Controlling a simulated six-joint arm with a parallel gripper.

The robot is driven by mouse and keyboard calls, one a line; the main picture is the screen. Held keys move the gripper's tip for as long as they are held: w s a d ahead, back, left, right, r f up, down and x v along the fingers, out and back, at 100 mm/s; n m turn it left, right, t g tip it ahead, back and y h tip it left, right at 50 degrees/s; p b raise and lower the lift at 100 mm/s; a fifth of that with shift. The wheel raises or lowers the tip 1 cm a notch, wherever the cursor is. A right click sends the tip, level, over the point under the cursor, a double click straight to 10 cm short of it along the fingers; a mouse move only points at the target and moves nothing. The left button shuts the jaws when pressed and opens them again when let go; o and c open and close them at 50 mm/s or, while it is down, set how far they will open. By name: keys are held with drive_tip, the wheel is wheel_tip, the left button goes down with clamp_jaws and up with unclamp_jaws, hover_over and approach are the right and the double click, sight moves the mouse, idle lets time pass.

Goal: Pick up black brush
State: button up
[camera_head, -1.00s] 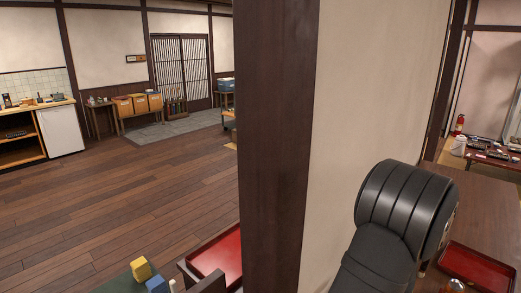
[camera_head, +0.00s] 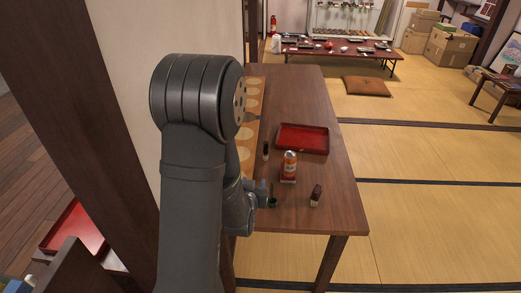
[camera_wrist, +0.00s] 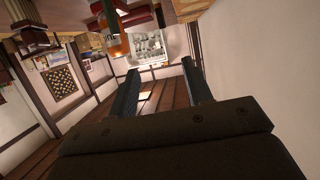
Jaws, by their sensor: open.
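A small dark, brush-like item (camera_head: 316,195) with a pale lower end is on the brown table (camera_head: 305,95), near its right front part. It is too small to be sure it is the black brush. Another slim dark item (camera_head: 265,150) is farther back at the left side of the table. My gripper (camera_wrist: 160,75) is open, with its two fingers apart and nothing between them in the wrist view. In the head view it is at the table's left front edge, left of the brush-like item and partly hidden by my arm.
A pale strip with round marks (camera_head: 250,125) runs along the table's left edge. A dark post (camera_head: 85,90) and wall are left of my arm. Tatami is open on the right.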

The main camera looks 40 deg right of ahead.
wheel_tip(320, 180, up, 10)
drive_tip(key=n+g+y, duration=0.3)
drive_tip(key=g+y, duration=0.1)
drive_tip(key=y, duration=0.3)
hover_over(266, 145)
drive_tip(key=s+a, duration=0.5)
drive_tip(key=s, duration=0.2)
wheel_tip(266, 145, down, 6)
drive_tip(key=x, duration=1)
drive_tip(key=shift+w+d+f, duration=0.1)
drive_tip(key=shift+w+d, duration=0.1)
drive_tip(key=shift+w, duration=0.15)
drive_tip(key=shift+x, duration=3.1)
drive_tip(key=shift+w+d, duration=0.1)
clamp_jaws()
